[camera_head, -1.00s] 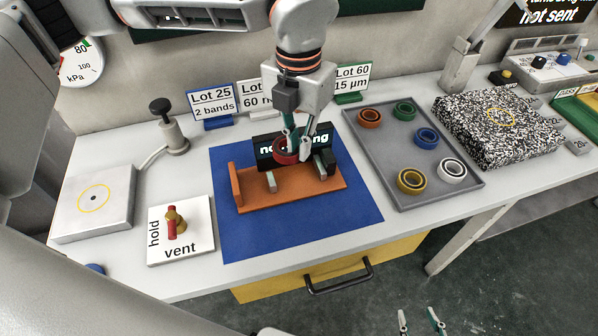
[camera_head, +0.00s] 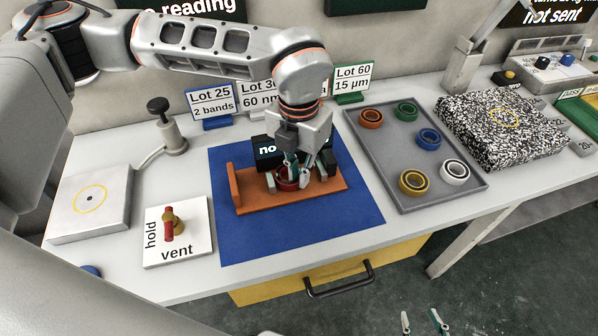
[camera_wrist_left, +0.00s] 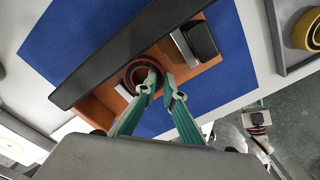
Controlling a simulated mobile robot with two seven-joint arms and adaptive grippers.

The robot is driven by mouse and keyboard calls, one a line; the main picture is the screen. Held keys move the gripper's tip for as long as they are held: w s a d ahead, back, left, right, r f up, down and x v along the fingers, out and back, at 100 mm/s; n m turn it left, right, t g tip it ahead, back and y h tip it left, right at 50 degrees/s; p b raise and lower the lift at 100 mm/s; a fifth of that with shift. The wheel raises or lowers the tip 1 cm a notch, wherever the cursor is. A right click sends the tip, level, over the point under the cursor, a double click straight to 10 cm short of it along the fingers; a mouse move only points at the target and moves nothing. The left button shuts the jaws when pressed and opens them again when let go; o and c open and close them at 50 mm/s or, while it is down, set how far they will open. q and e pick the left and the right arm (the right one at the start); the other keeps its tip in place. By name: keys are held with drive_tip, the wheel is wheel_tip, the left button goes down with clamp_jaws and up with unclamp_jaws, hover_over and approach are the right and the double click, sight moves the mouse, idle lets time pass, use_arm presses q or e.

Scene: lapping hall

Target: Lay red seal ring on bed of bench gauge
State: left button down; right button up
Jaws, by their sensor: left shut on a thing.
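The red seal ring (camera_head: 285,183) is held by my left gripper (camera_head: 294,178), low over the orange bed (camera_head: 245,197) of the bench gauge, between its grey blocks. In the left wrist view the ring (camera_wrist_left: 134,70) has one fingertip inside it and the other outside, so the gripper (camera_wrist_left: 160,88) pinches its wall. The ring looks about flat; I cannot tell whether it touches the bed. The gauge's black display (camera_head: 266,152) stands behind, partly hidden by the gripper. My right gripper (camera_head: 422,322) is at the bottom edge, fingers apart and empty, over the floor.
The gauge stands on a blue mat (camera_head: 300,238). A grey tray (camera_head: 390,165) with several coloured rings lies to the right. A hold/vent valve plate (camera_head: 190,232) and a white block (camera_head: 65,215) are at left. Lot signs stand behind.

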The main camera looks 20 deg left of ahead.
use_arm(q)
drive_tip(key=shift+f, duration=0.15)
drive_tip(key=c, duration=2.2)
unclamp_jaws()
drive_tip(key=shift+o, duration=0.2)
wheel_tip(320, 180, up, 12)
drive_tip(key=p, duration=0.1)
drive_tip(key=shift+r, duration=0.2)
